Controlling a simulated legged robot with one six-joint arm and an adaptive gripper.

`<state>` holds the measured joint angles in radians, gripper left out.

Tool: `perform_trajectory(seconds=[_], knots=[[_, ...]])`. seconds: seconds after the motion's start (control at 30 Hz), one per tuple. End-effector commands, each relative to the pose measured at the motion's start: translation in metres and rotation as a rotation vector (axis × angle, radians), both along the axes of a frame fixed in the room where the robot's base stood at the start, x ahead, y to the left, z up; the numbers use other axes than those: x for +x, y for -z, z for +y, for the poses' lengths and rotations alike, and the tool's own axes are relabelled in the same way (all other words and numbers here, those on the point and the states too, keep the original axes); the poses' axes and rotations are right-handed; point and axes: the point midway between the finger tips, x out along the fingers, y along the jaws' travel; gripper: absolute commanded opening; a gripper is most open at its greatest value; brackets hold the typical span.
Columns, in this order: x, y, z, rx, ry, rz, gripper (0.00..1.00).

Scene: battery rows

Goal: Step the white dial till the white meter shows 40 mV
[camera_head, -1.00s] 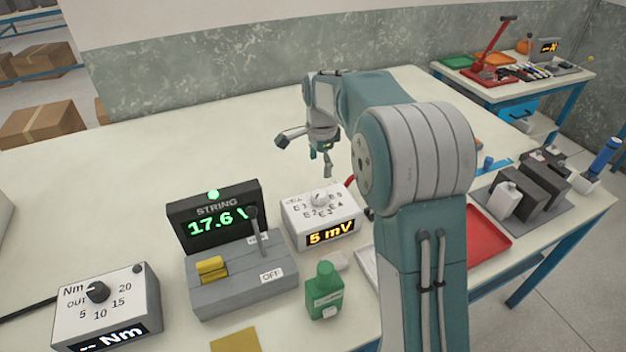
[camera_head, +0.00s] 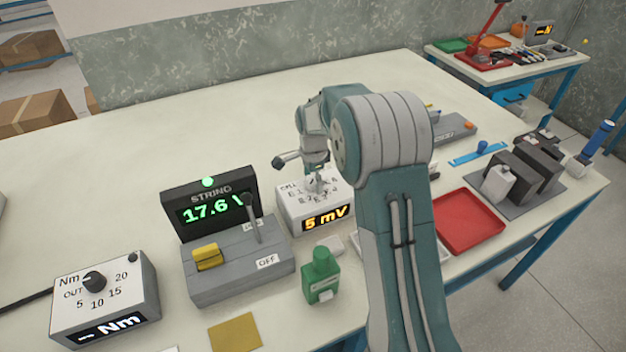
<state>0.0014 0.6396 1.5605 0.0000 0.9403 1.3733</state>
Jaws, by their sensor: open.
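The white meter (camera_head: 294,215) is a small white box on the table, with an amber display (camera_head: 326,218) on its front reading 5 mV. The white dial (camera_head: 318,188) is on its top face, ringed by printed marks that are partly covered. My gripper (camera_head: 315,182) is open and points down at the dial from above. The fingertips overlap the dial in the picture, and I cannot tell whether they touch it.
Left of the meter is a grey unit (camera_head: 235,280) with a lever and a STRING display (camera_head: 213,207) reading 17.6. A green bottle (camera_head: 320,275) stands in front. An Nm dial box (camera_head: 105,300) is at lower left. A red tray (camera_head: 468,222) lies right.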

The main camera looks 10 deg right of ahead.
Motion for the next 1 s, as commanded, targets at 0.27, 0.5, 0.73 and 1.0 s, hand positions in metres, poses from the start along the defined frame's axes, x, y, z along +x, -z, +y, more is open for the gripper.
perform_trajectory(seconds=[0.27, 0.5, 0.73, 1.0], knots=[[0.0, 0.0, 0.0, 0.0, 0.0, 0.0, 0.51], [0.0007, 0.0005, 0.0, 0.0, 0.0, 0.0, 0.09], [0.001, 0.001, 0.0001, 0.0, -0.025, 0.0, 0.09], [0.0012, 0.0013, 0.0002, 0.0, -0.166, -0.001, 0.09]])
